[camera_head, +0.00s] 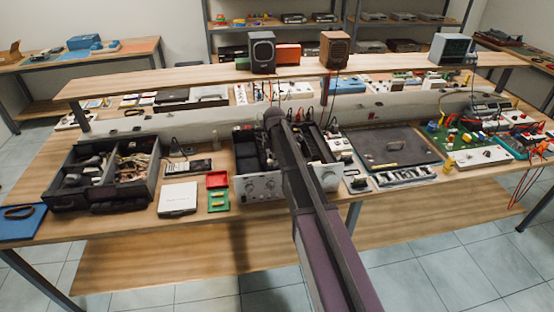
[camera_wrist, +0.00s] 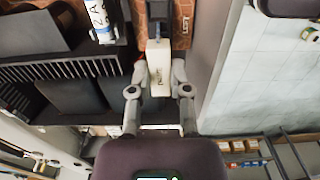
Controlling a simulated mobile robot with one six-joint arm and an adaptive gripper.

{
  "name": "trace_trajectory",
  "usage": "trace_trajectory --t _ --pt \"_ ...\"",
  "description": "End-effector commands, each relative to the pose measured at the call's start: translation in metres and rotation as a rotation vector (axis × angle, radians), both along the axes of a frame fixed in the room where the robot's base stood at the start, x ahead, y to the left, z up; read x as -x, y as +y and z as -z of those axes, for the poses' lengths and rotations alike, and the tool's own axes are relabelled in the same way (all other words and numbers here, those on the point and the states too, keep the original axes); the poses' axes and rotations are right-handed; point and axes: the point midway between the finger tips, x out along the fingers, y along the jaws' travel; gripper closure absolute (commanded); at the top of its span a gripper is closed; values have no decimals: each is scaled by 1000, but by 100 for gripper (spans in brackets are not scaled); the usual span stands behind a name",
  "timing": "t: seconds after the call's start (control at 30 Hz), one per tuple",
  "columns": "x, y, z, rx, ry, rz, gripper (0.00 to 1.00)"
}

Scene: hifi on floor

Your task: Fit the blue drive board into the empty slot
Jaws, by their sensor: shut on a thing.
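My gripper (camera_wrist: 160,80) has its two grey fingers closed on the sides of a cream block (camera_wrist: 161,62) with dark print. The block's far end meets a dark part above a brown circuit board (camera_wrist: 181,22); I cannot tell whether they touch. No blue board face shows in the wrist view, and the empty slot cannot be made out. In the head view an open hi-fi unit (camera_head: 258,188) with a silver front and knobs stands on the bench. My arm crosses over its middle and hides part of its inside and my gripper.
Black finned parts (camera_wrist: 50,68) and a white-labelled cylinder (camera_wrist: 100,20) stand left of my gripper. A grey wall (camera_wrist: 212,45) is close on the right. A black parts bin (camera_head: 105,172) and a dark mat (camera_head: 388,147) flank the unit on the bench.

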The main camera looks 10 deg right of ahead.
Motion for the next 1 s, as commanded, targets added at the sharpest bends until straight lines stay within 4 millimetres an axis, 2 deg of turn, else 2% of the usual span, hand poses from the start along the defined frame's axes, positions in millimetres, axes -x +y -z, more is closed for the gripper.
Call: trace_trajectory --t 0.1,0.4,1.0 --pt "0 0 12 0 0 0 100" --pt "0 1 27 0 0 -1 100" --pt "0 1 29 0 0 -2 100"
